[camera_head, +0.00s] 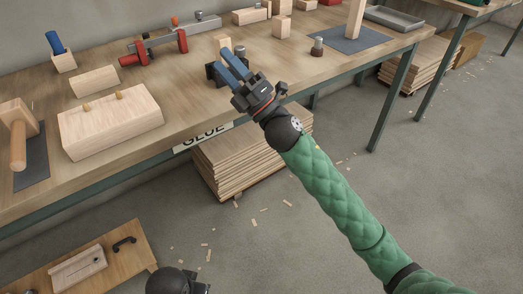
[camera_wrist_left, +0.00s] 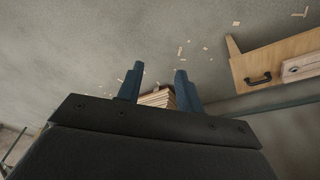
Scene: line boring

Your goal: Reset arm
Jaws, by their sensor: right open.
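My right gripper (camera_head: 230,60) is at the end of the green-sleeved arm that comes in from the lower right. In the head view only a dark part of my left arm shows at the bottom.
A wood block with two pegs (camera_head: 110,122), a red clamp (camera_head: 155,46) and a wooden mallet (camera_head: 18,145) rest on the bench. Stacked boards (camera_head: 235,165) stand under it. A wooden drawer-like piece with a black handle (camera_head: 122,243) is at lower left.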

